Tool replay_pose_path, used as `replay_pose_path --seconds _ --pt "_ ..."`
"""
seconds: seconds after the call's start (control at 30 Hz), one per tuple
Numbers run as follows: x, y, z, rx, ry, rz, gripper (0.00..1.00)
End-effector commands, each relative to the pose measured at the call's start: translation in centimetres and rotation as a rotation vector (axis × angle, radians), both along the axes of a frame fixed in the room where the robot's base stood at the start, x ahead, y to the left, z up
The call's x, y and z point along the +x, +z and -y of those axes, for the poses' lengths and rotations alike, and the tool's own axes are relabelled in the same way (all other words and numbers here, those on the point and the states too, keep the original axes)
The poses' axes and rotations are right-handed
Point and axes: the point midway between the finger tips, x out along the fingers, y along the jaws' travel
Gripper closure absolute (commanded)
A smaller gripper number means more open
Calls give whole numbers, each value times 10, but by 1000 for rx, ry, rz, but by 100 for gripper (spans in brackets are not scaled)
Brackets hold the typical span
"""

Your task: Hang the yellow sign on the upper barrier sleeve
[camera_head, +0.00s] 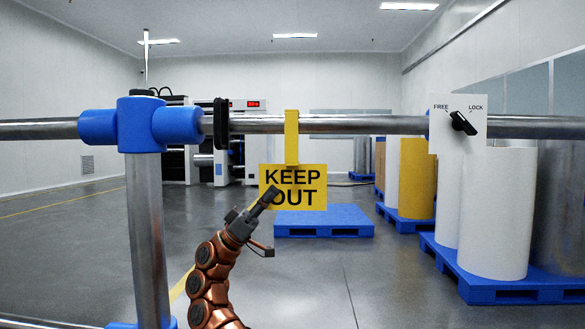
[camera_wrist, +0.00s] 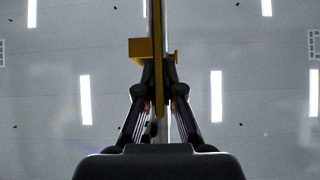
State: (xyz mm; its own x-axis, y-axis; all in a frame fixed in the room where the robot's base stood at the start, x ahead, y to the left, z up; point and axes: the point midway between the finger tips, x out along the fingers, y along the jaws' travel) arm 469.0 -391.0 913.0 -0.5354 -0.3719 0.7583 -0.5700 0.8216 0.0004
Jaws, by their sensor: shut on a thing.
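The yellow sign (camera_head: 310,177) reads KEEP OUT and hangs upright below its yellow strap (camera_head: 291,140). The strap's top end reaches just above the upper barrier sleeve (camera_head: 360,125), a metal tube, and covers part of its front. I cannot tell whether the strap's hook rests on the tube. My gripper (camera_head: 268,197) reaches from below to the sign's lower left and hides part of the lettering. In the wrist view my gripper (camera_wrist: 158,72) is shut on the sign, seen edge-on as a thin yellow strip (camera_wrist: 158,95).
A blue joint (camera_head: 140,125) on a metal post stands at the left, with a black collar (camera_head: 221,125) beside it. A FREE/LOCK plate (camera_head: 457,124) with a black knob is at the right. Blue pallets (camera_head: 323,219) and large rolls (camera_head: 498,215) stand behind the barrier.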

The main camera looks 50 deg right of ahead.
Motion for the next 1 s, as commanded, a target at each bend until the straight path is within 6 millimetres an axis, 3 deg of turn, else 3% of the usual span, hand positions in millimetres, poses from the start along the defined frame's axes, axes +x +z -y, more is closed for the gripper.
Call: replay_pose_path --seconds 1.0 --pt "-1 42 0 -1 -1 2 100"
